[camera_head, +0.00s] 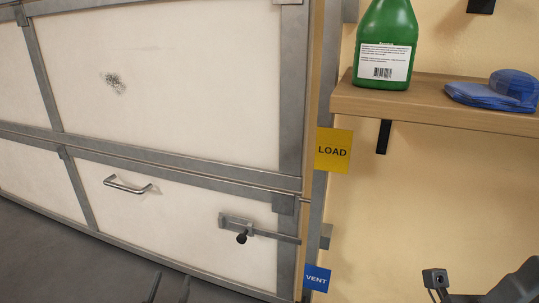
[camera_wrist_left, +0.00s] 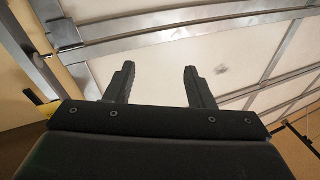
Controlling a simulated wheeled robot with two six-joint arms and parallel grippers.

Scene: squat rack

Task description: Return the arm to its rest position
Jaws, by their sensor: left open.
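My left gripper (camera_head: 169,289) shows only as two dark fingertips at the bottom edge of the head view, in front of the white panelled door. In the left wrist view its two fingers (camera_wrist_left: 160,68) stand apart with nothing between them. They point toward the metal-framed white panels (camera_wrist_left: 240,65) and touch nothing that I can see. Dark parts of my right arm (camera_head: 515,286) show at the bottom right of the head view, with a small block (camera_head: 435,279) beside them.
The lower door panel carries a handle (camera_head: 128,186) and a sliding bolt (camera_head: 262,232). A yellow LOAD sign (camera_head: 333,150) and a blue VENT sign (camera_head: 316,278) are beside the door.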

